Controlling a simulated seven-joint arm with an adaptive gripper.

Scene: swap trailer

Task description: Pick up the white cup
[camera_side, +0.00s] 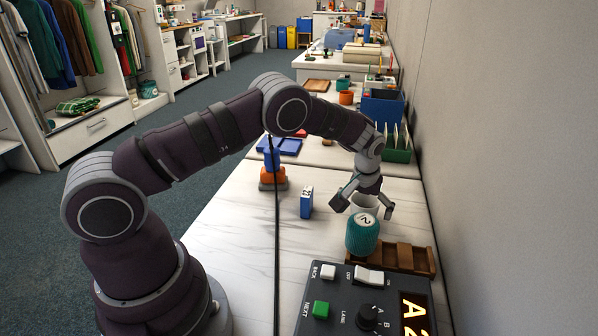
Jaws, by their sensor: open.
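The white cup (362,201) stands on the white marbled table (235,225), partly hidden behind a teal ribbed container (362,238) marked with a 2. My gripper (364,206) points down at the cup with its fingers spread open. One finger shows left of the cup and the other right of it. I cannot tell whether either finger touches the cup.
A blue numbered block (307,203) stands left of the cup. A wooden rack (400,257) lies at front right, beside the teal container. A dark control box (345,300) fills the front. A blue-and-orange object (271,178) stands further left. A wall bounds the right side.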

